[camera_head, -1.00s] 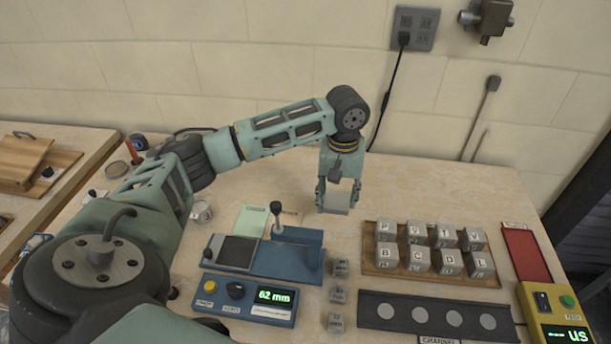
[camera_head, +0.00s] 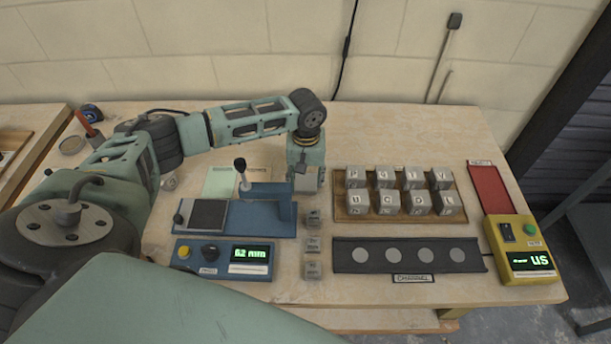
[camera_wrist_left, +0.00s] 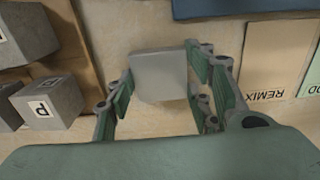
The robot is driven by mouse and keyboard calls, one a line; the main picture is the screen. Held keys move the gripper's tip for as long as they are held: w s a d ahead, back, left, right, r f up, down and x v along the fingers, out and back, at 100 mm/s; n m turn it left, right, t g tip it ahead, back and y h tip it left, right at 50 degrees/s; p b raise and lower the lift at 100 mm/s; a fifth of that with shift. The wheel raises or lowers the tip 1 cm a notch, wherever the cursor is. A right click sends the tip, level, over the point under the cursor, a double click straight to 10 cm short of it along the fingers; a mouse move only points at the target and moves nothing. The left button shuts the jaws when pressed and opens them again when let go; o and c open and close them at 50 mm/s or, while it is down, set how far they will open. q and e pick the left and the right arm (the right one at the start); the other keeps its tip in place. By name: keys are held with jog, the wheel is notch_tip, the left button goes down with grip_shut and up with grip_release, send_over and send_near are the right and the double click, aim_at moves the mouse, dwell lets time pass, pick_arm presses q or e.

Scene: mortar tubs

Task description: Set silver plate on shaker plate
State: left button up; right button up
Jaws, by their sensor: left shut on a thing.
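My left gripper (camera_head: 306,182) is shut on a plain grey block (camera_wrist_left: 160,75), with a finger on either side of it in the left wrist view. It holds the block over the table between the blue device and the block tray. The blue device (camera_head: 258,217) at the left carries a dark square plate (camera_head: 207,214), which looks like the shaker plate; its top is bare. A lever with a black knob (camera_head: 240,165) stands behind it. I cannot pick out a separate silver plate by name. My right gripper is not in view.
A wooden tray (camera_head: 343,215) holds several lettered grey blocks right of my gripper. Three small cubes (camera_head: 312,244) stand in front of it. A dark channel strip (camera_head: 375,267), a blue control box (camera_head: 205,270), a yellow box (camera_head: 520,232) and a red mat (camera_head: 490,188) lie around.

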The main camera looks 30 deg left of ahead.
pick_arm(q)
jog(key=o, duration=1.3)
jog(key=shift+f, duration=0.1)
